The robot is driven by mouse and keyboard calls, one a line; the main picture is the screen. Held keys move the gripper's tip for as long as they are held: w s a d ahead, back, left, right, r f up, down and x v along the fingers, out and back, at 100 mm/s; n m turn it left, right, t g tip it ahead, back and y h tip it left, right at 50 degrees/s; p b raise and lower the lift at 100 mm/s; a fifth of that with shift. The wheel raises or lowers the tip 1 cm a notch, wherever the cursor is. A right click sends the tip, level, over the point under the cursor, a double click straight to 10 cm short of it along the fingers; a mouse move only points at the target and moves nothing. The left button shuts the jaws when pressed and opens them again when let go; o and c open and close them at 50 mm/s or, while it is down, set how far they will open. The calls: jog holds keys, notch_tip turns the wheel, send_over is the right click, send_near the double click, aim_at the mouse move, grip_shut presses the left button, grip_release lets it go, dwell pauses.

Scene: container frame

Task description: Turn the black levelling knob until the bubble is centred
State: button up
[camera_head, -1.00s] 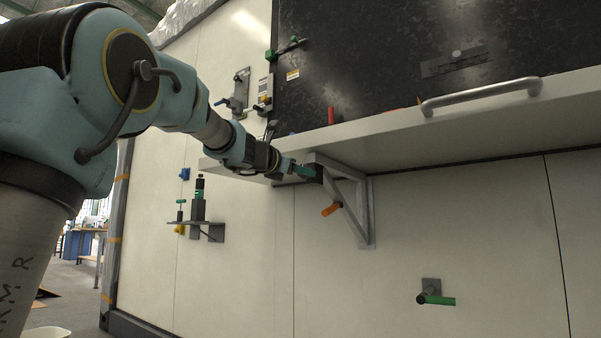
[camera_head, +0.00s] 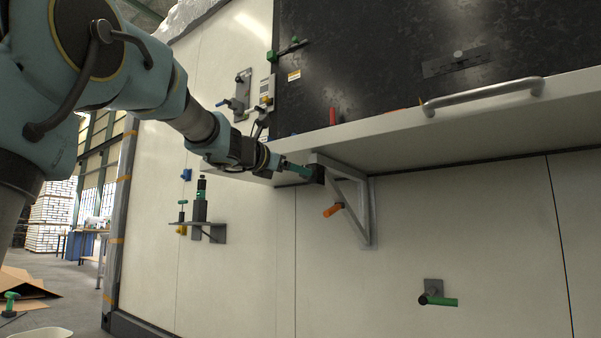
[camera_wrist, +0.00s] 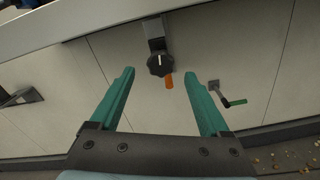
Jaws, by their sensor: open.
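The black knob (camera_wrist: 160,64), with a white mark on its face, sits under the shelf edge in the wrist view. In the head view the dark knob (camera_head: 320,174) is at the bracket's front end, just beyond my fingertips. My gripper (camera_wrist: 158,76) is open, its two teal fingers apart on either side of the knob in the picture. Nothing is between them that I can see held; whether they touch the knob I cannot tell. My gripper also shows side-on in the head view (camera_head: 303,172). No level bubble can be made out in either view.
An orange handle (camera_head: 333,210) hangs just below the knob by the grey bracket (camera_head: 366,225). The white shelf (camera_head: 440,130) lies directly above. A green-handled lever (camera_head: 440,301) is lower right. A small ledge with fittings (camera_head: 210,227) is at left.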

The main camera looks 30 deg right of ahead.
jog(key=v, duration=0.6)
jog(key=shift+s+a, duration=0.1)
jog(key=shift+a, duration=0.05)
dwell(0.8)
jog(key=w+a+f+n+t+y+p, duration=0.2)
jog(key=w+a+f+n+y, duration=0.35)
jog(key=a+f+n, duration=0.65)
jog(key=w+a+f+n+t+y+p, duration=0.1)
jog(key=w+a+f+n+y+p, duration=0.4)
jog(key=f+n, duration=0.85)
jog(key=s+a+f+n+g+y, duration=0.3)
jog(key=s+a+f+n+y, duration=0.15)
jog(key=a+f+n, duration=0.4)
jog(key=s+a+f+n+g+p, duration=0.1)
jog(key=s+a+f+n+g, duration=0.25)
jog(key=s+n, duration=0.3)
jog(key=s+a+f+n+g, duration=0.2)
jog(key=s+f+n, duration=0.25)
jog(key=s, duration=0.25)
jog(key=s+a+f+n+g+p, duration=0.1)
jog(key=s+a+f+n+g, duration=0.1)
jog(key=s+f+n, duration=0.35)
notch_tip(320, 180, up, 40)
jog(key=p, duration=3.7)
jog(key=shift+y, duration=0.3)
